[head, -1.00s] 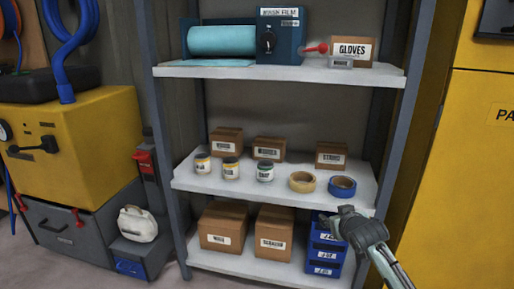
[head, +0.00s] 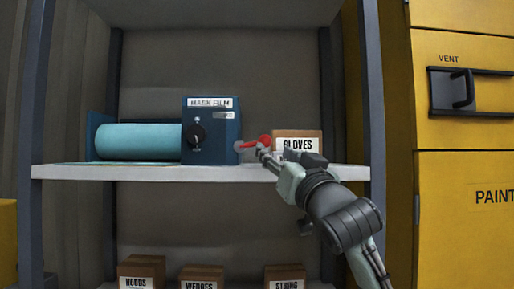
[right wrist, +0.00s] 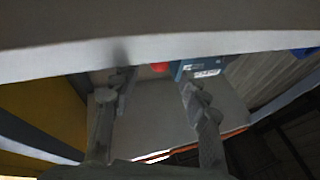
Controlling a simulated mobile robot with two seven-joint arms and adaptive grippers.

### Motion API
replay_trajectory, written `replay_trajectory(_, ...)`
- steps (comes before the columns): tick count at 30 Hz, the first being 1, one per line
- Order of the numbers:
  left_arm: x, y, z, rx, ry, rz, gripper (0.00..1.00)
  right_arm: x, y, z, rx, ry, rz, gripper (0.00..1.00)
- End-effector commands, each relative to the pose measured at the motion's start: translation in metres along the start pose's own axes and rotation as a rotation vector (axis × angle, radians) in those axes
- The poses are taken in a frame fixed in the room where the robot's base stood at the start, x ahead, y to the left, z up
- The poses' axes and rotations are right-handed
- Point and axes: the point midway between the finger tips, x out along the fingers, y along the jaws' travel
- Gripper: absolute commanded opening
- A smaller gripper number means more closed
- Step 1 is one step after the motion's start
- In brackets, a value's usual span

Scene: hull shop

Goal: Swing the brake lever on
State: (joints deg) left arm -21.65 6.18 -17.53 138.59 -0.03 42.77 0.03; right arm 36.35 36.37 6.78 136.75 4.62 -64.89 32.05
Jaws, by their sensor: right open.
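The mask film dispenser (head: 210,125) is a blue box with a black knob (head: 196,134) and a teal roll (head: 138,141) on the upper shelf. The red brake lever (head: 264,140) sticks out from its right side. In the head view my right gripper (head: 268,157) is open, its tips just below and in front of the lever, covering part of it. I cannot tell whether they touch. In the right wrist view the red lever end (right wrist: 159,67) and the blue dispenser (right wrist: 188,69) show beyond the spread fingers (right wrist: 155,92). My left gripper is out of view.
A gloves box (head: 297,139) stands close to the right of the lever. The upper shelf's front edge (head: 150,174) runs below my gripper. A grey post (head: 374,110) and yellow cabinets (head: 465,120) stand to the right. Cardboard boxes (head: 202,275) are on the lower shelf.

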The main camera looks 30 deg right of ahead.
Motion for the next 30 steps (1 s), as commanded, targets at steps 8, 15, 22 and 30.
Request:
replay_trajectory(8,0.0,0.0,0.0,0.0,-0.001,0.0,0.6,0.035,0.0,0.0,0.0,0.0,0.001,0.45)
replay_trajectory(15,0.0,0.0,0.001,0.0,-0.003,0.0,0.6,0.068,0.001,0.0,0.0,-0.001,0.002,0.45)
replay_trajectory(22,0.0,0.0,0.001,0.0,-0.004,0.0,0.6,0.078,0.001,0.001,-0.001,-0.001,0.001,0.45)
replay_trajectory(30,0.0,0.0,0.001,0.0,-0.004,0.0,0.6,0.077,0.0,0.001,-0.001,-0.001,0.001,0.33)
